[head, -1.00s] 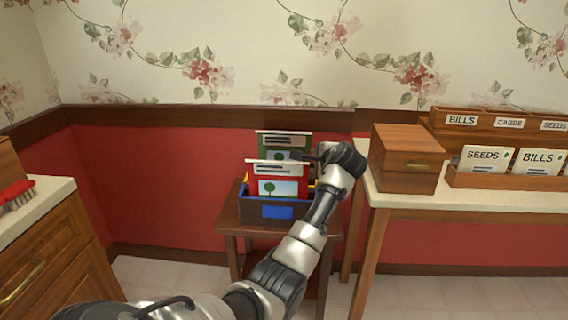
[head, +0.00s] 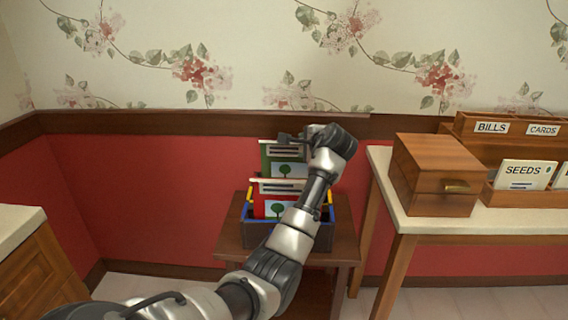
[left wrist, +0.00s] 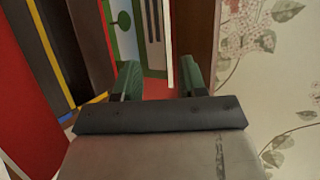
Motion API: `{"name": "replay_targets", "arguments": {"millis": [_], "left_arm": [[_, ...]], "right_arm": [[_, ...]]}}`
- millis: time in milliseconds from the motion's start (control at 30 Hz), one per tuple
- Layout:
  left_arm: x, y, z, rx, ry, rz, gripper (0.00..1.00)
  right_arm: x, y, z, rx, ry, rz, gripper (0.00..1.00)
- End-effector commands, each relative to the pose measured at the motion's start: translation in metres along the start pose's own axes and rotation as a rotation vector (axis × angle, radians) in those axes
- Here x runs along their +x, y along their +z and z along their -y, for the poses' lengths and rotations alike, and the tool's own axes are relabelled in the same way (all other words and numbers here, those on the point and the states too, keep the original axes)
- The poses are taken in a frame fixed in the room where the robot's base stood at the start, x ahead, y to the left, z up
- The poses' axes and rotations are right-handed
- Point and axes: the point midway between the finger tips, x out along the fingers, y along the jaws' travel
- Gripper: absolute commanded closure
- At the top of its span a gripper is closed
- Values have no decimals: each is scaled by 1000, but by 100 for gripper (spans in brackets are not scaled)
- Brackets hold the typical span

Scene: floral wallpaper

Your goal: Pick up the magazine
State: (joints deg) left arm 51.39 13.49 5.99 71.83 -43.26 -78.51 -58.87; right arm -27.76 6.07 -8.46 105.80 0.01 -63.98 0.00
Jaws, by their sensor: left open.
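A green magazine (head: 270,160) with a tree picture stands upright at the back of a dark rack (head: 259,231). A red magazine (head: 262,207) with a similar picture stands in front of it. My left gripper (head: 284,138) is open at the upper right of the green magazine; the arm hides part of both magazines and the rack's right side. In the left wrist view, the two fingers of my left gripper (left wrist: 160,80) are apart, with the green magazine (left wrist: 127,40) just beyond them. I cannot tell whether they touch it. My right gripper is not in view.
The rack stands on a small brown side table (head: 232,240) against the red wall. To the right, a table (head: 410,217) holds a wooden box (head: 437,172) and card holders. A counter (head: 18,225) stands at the left. Floor shows between counter and side table.

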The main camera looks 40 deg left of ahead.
Motion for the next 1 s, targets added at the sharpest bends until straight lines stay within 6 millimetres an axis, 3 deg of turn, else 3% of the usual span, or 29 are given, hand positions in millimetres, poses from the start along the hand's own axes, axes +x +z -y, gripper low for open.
{"name": "replay_targets", "arguments": {"millis": [400,567,1000], "left_arm": [[51,0,0,1,0,1,58],[60,-1,1,0,0,0,58],[105,-6,4,-1,1,0,58]], "right_arm": [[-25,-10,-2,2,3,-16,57],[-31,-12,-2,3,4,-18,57],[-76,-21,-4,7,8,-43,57]]}}
